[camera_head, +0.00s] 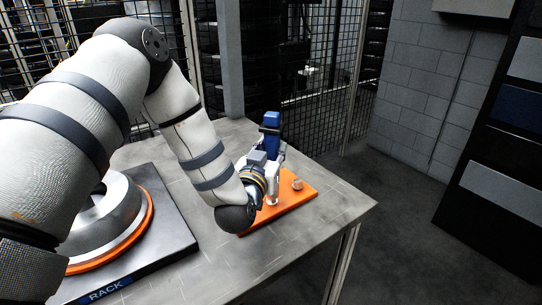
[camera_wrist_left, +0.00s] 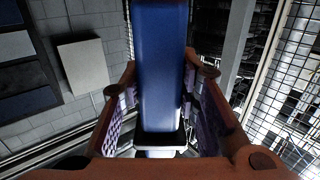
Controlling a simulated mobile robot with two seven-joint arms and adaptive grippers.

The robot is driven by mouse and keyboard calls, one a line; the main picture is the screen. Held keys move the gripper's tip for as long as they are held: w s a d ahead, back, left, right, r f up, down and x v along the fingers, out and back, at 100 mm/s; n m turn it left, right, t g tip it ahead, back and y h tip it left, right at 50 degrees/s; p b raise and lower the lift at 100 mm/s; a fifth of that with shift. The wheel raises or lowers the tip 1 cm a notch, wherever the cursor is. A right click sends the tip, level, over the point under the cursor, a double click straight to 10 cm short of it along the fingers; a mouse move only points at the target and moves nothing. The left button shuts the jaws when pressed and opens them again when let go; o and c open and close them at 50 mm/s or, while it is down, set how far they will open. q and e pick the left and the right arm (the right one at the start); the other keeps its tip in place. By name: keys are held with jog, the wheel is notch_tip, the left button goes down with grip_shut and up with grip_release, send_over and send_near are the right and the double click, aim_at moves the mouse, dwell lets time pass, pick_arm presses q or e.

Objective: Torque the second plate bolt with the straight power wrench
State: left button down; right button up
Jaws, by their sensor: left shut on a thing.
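The straight power wrench (camera_head: 271,121) stands upright over the orange plate (camera_head: 311,192) on the table, its blue body rising above my left gripper (camera_head: 274,155). That gripper is shut on the wrench. In the left wrist view the blue wrench body (camera_wrist_left: 161,65) runs between the two fingers. My right gripper is not in view.
The grey metal table (camera_head: 300,250) has bare room in front of the plate. A wheel hub with an orange ring (camera_head: 146,222) sits at left on a dark rack base (camera_head: 180,240). Mesh fencing (camera_head: 335,75) stands behind. The floor at right is open.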

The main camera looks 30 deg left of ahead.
aim_at(270, 134)
pick_arm(q)
jog(key=shift+r, duration=2.55)
jog(key=shift+d, duration=0.1)
jog(key=s+d+r+m+h, duration=0.2)
jog(key=s+d, duration=0.6)
jog(key=d, duration=0.6)
jog(key=m+h, duration=0.1)
jog(key=h, duration=0.1)
jog(key=shift+r+t+h, duration=0.15)
jog(key=shift+t+h, duration=0.25)
